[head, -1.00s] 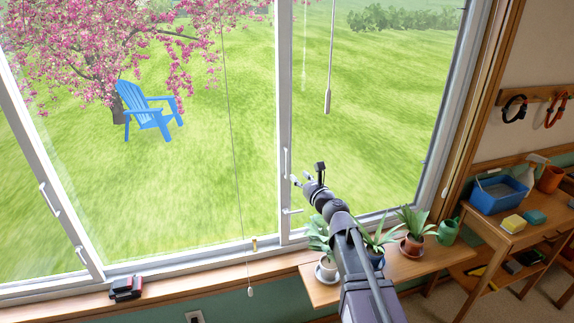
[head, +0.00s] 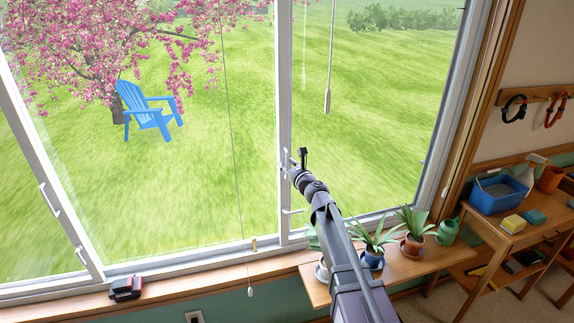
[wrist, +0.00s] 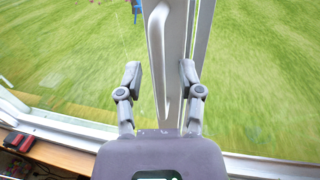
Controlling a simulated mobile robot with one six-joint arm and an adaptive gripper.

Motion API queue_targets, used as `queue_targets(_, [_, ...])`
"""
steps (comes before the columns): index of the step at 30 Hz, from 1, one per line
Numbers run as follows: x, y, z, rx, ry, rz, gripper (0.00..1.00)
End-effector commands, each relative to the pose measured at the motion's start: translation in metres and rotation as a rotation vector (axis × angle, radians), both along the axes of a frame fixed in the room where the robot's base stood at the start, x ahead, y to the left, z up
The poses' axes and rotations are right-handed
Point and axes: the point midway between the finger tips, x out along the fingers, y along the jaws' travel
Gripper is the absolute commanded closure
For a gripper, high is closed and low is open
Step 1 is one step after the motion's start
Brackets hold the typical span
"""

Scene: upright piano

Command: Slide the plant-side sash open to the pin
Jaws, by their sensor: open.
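The plant-side sash is the right-hand window panel, with its white stile (head: 285,100) near the middle of the head view. A white pull handle (wrist: 158,45) on that stile lies between the two fingers of my gripper (wrist: 161,75) in the wrist view. My gripper (head: 288,168) is open around the handle; I cannot tell whether a finger touches it. A small white latch lever (head: 292,211) sits lower on the stile. A small brass-coloured pin (head: 254,244) stands on the bottom track, left of the stile.
Potted plants (head: 374,246) stand on a wooden shelf (head: 430,263) below my arm. A cord with a white end (head: 250,291) hangs left of the stile, and a wand (head: 327,100) hangs to the right. A dark red and black object (head: 126,288) lies on the left sill.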

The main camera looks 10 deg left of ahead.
Motion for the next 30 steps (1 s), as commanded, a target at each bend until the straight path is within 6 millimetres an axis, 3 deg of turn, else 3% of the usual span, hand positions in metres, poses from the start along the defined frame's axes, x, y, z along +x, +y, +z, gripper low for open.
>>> queue_targets(5, [0.000, 0.000, 0.000, 0.000, 0.000, 0.000, 0.52])
queue_targets(10, [0.000, 0.000, 0.000, 0.000, 0.000, 0.000, 1.00])
queue_targets(20, [0.000, 0.002, 0.000, 0.000, 0.000, 0.000, 1.00])
queue_targets(30, [-0.006, 0.032, 0.000, 0.001, 0.001, 0.003, 1.00])
